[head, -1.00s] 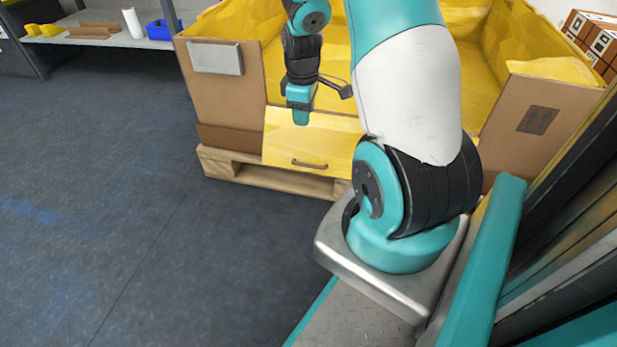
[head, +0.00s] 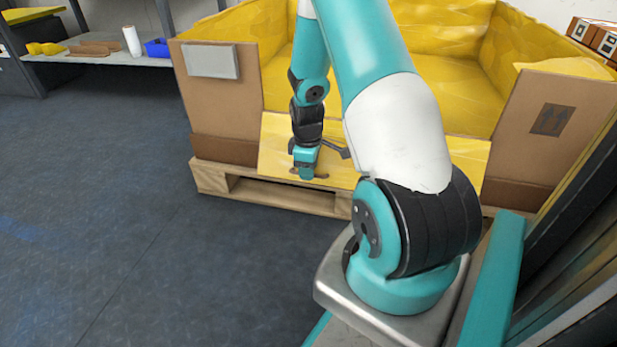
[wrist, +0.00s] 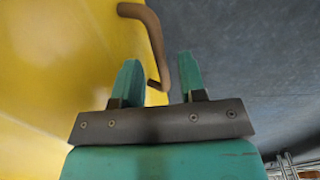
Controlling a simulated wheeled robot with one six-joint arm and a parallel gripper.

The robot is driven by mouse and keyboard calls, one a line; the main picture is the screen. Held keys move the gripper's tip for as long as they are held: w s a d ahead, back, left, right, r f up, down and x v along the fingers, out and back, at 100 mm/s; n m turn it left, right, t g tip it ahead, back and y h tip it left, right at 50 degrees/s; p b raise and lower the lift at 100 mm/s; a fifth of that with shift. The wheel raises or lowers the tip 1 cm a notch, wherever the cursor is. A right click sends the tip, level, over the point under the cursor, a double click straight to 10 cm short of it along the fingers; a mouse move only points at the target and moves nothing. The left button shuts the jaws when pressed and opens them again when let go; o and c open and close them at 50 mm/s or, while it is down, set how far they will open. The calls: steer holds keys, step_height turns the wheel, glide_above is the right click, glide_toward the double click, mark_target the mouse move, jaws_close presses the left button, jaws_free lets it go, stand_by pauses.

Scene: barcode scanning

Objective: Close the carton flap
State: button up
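The carton (head: 225,105) is a large brown box with a yellow lining, standing on a wooden pallet. Its front flap (head: 277,150) is yellow and folded outward and down over the front opening. In the wrist view the flap (wrist: 55,60) fills the left side. A brown bar handle (wrist: 155,35) stands out from it, and its bent end lies between my two teal fingers. My gripper (head: 306,174) is at the flap's lower edge and largely hides the handle in the head view. In the wrist view my gripper (wrist: 158,62) is open, with gaps beside the handle.
The wooden pallet (head: 270,192) sticks out below the flap. A shelf (head: 95,58) with a white roll, a blue bin and yellow items stands at the back left. Boxes (head: 592,35) stand at the far right. The dark floor (head: 90,200) at left is clear.

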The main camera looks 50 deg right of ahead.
steer(key=shift+f, duration=0.45)
steer(key=shift+c, duration=0.5)
jaws_close()
steer(key=shift+r, duration=0.15)
